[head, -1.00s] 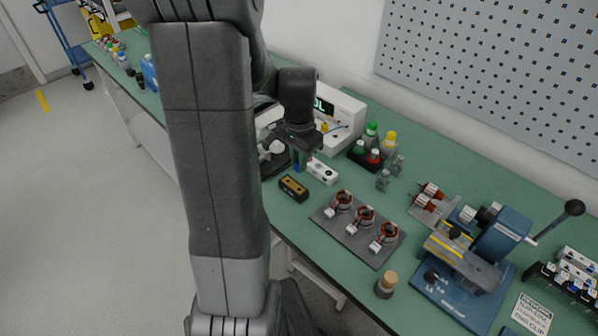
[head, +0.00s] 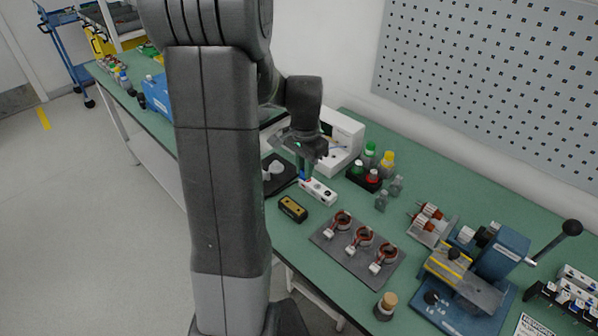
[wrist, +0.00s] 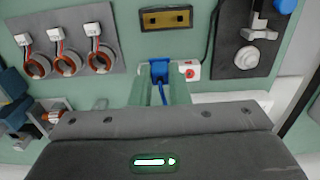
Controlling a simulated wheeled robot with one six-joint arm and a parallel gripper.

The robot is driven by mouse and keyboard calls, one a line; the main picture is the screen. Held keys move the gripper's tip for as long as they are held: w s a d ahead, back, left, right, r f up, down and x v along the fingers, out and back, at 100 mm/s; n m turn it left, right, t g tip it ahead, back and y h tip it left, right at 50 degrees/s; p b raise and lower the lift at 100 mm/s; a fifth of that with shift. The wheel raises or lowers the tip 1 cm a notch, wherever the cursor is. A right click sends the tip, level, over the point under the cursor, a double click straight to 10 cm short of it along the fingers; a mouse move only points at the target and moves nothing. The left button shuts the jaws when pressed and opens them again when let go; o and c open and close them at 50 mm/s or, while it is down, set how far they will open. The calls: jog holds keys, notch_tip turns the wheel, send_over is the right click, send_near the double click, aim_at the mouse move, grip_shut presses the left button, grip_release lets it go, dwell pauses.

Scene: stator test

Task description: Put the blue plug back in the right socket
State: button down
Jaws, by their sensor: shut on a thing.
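My gripper (wrist: 160,85) is shut on the blue plug (wrist: 160,72); a blue cable trails from the plug between the fingers. In the head view the gripper (head: 305,168) hangs at the white socket block (head: 322,193), with a bit of the blue plug (head: 303,177) showing below it. In the wrist view the plug is over or against the socket block (wrist: 190,71), whose end with red marks shows to the right of the plug. The fingers and plug hide the rest of the block. I cannot tell whether the plug is seated in a socket.
A yellow-and-black block (head: 293,208) lies in front. A grey mat (head: 335,244) with three copper-wound stators is to the right. A white instrument (head: 343,140) stands behind, with a bottle rack (head: 364,178) beside it. A blue lever press (head: 500,250) is far right.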

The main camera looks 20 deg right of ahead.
jog(key=w+d+p, duration=0.2)
jog(key=w+d, duration=0.2)
jog(key=d, duration=0.1)
jog(key=w+d+p, duration=0.2)
jog(key=w+d, duration=0.2)
jog(key=d, duration=0.1)
jog(key=w+d+p, duration=0.2)
jog(key=w+d, duration=0.2)
jog(key=d, duration=0.2)
jog(key=shift+w, duration=0.3)
jog(key=shift+f+b, duration=1.7)
jog(key=shift+f, duration=1.3)
jog(key=shift+f+b, duration=0.75)
jog(key=shift+f, duration=0.2)
jog(key=shift+f, duration=0.2)
jog(key=c, duration=1.3)
grip_release()
